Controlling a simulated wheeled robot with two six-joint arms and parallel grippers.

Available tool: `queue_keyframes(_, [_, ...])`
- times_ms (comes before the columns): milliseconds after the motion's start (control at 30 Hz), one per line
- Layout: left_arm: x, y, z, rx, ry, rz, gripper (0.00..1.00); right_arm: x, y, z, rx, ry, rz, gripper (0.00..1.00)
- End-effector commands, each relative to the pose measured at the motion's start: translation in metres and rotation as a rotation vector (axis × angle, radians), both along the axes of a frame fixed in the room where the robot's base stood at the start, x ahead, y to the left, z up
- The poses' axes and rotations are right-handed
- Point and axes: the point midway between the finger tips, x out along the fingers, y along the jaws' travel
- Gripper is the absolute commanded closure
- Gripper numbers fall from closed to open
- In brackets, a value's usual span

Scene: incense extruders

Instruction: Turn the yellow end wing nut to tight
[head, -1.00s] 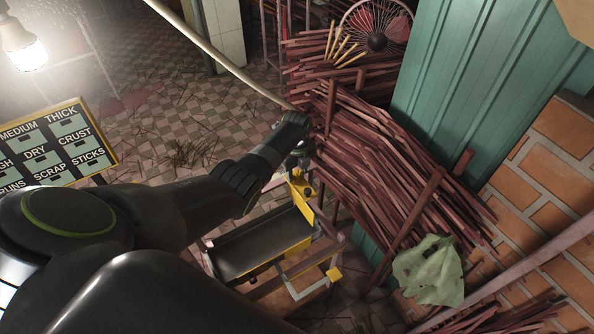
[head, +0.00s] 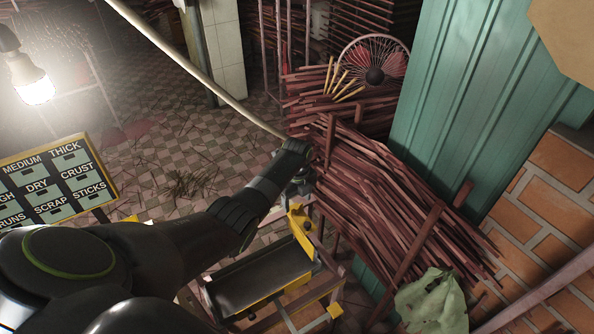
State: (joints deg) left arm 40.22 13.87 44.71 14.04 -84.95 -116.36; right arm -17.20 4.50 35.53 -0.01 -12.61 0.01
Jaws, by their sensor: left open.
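The extruder shows at lower centre in the head view, with a yellow end bracket (head: 299,222) and a long dark tray (head: 262,283) edged in yellow. A small dark knob sits beside the bracket. I cannot make out the yellow wing nut clearly or tell how tight it is. My left arm reaches in from the left, and its wrist bends down so that my left gripper (head: 300,188) hangs just above the yellow bracket. The gripper is open; its fingertips are small and dark, and I cannot tell whether they touch anything. My right gripper is not in view.
A large stack of reddish-brown sticks (head: 385,195) stands close right of the gripper. A fan (head: 375,75) is behind it. A green sheet-metal panel (head: 450,110) and a leaf-like green cloth (head: 432,300) are at right. A label board (head: 55,180) and lit bulb (head: 35,85) are at left.

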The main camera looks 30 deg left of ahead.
Motion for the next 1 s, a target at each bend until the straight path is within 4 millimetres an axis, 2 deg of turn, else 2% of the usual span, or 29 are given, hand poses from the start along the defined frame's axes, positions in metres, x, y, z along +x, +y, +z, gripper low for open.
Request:
queue_keyframes(200, [0.000, 0.001, 0.036, 0.002, -0.003, -0.001, 0.36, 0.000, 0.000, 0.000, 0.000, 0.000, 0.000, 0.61])
queue_keyframes(700, [0.001, 0.001, 0.131, 0.001, -0.005, 0.000, 0.36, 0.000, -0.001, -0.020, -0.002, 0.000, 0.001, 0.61])
queue_keyframes(833, [0.000, 0.000, 0.144, 0.000, -0.002, -0.001, 0.36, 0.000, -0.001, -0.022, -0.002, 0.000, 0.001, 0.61])
queue_keyframes(1000, [0.000, 0.000, 0.149, 0.000, -0.001, -0.001, 0.36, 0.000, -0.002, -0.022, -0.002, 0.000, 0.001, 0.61])
